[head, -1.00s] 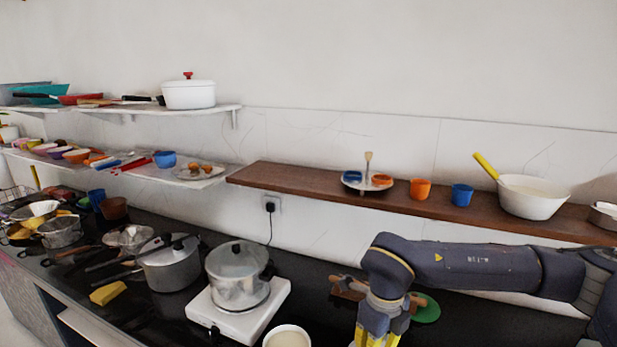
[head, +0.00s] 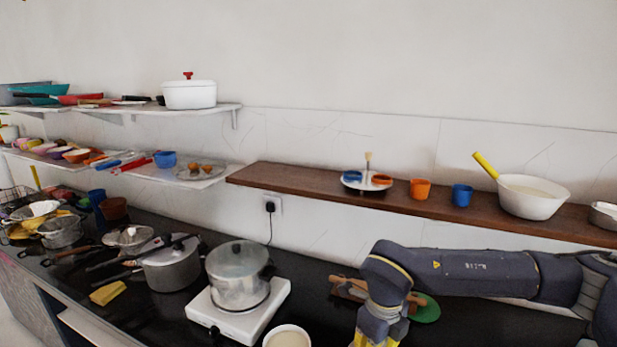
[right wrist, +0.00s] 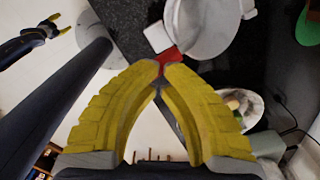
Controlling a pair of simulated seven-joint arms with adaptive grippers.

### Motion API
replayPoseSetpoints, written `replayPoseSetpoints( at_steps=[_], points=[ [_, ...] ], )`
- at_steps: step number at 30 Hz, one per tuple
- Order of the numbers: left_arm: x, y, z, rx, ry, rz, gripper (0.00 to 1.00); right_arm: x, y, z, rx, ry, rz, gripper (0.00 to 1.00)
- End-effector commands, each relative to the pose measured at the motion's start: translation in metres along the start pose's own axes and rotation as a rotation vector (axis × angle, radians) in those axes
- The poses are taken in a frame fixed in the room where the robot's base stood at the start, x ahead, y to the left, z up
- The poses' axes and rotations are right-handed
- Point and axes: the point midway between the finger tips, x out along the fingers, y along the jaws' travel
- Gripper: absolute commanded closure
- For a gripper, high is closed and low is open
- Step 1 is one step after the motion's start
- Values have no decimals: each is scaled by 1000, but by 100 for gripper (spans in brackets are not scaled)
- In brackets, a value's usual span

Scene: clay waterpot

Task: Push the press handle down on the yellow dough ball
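In the right wrist view my right gripper (right wrist: 164,68) has its yellow fingers close together around a small red piece (right wrist: 168,54), which looks like a handle. A white part (right wrist: 157,37) sits beside it, against a white pan or pot (right wrist: 198,32). I cannot clearly make out the press body or the yellow dough ball. In the head view only the yellow base of my right gripper shows at the bottom edge; its fingertips are out of frame. My left gripper (right wrist: 56,26) shows at the upper left of the right wrist view, with its yellow fingers apart and empty.
A pot (head: 237,277) stands on a white hot plate (head: 268,302). A white bowl (head: 288,338) is at the front edge. A green disc (head: 427,307) and a wooden item (head: 345,290) lie behind my right arm. A brown shelf (head: 300,178) runs above the counter.

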Motion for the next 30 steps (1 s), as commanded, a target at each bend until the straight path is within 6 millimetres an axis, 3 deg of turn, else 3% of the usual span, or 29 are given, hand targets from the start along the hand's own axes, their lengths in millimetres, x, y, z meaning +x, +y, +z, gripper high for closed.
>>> replayPoseSetpoints(
  at_steps=[30],
  points=[
    [0,0,0,0,0,0,46,17,0,0,0,0,0,100]
  ],
)
